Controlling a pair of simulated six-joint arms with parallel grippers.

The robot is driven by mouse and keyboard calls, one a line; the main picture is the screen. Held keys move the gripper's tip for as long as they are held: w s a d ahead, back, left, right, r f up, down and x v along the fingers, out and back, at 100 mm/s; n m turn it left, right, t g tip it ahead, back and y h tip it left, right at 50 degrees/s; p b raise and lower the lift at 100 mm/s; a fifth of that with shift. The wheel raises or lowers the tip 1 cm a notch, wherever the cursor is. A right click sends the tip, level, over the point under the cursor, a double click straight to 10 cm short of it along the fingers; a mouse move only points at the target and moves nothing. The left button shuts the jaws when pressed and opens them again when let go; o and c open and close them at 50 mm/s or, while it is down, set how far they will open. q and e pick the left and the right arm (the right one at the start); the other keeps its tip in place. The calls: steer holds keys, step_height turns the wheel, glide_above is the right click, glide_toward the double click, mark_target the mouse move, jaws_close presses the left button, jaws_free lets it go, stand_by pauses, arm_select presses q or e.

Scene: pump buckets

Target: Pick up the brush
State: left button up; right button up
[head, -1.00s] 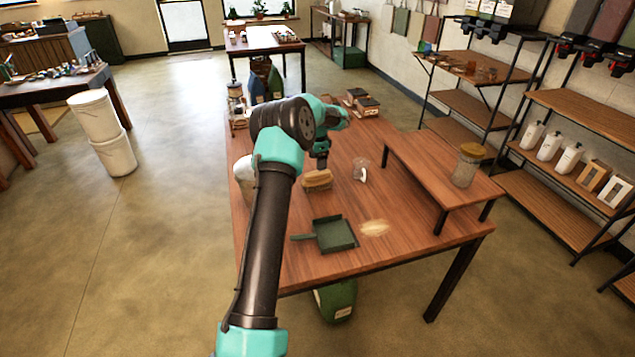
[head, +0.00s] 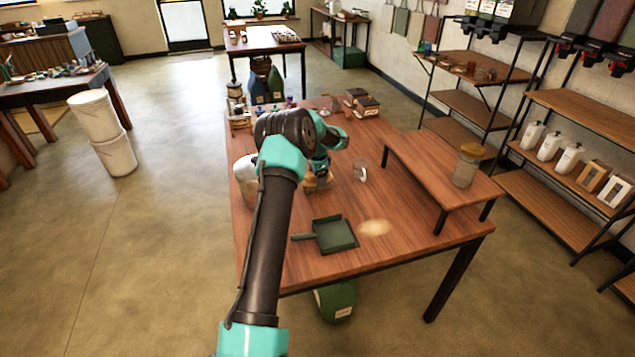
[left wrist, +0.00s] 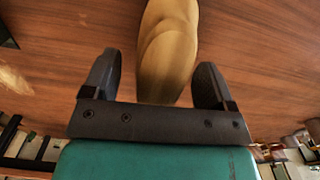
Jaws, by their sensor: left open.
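The brush (left wrist: 170,30), with a tan wooden back, lies on the wooden table (head: 290,262). In the head view it is mostly hidden under my left gripper (head: 318,180). In the left wrist view my left gripper (left wrist: 160,62) is open, with one finger on each side of the brush's near end. The brush extends away beyond the fingertips. I cannot tell whether either finger touches it. My right gripper is in neither view.
A green dustpan (head: 334,235) and a pale spill of powder (head: 375,228) lie nearer the front edge. A clear glass (head: 361,172) stands right of the gripper, beside a raised wooden shelf (head: 425,160) with a jar (head: 465,168). A white container (head: 244,172) stands left.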

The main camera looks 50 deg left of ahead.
arm_select(q)
steer(key=shift+f, duration=0.55)
steer(key=c, duration=1)
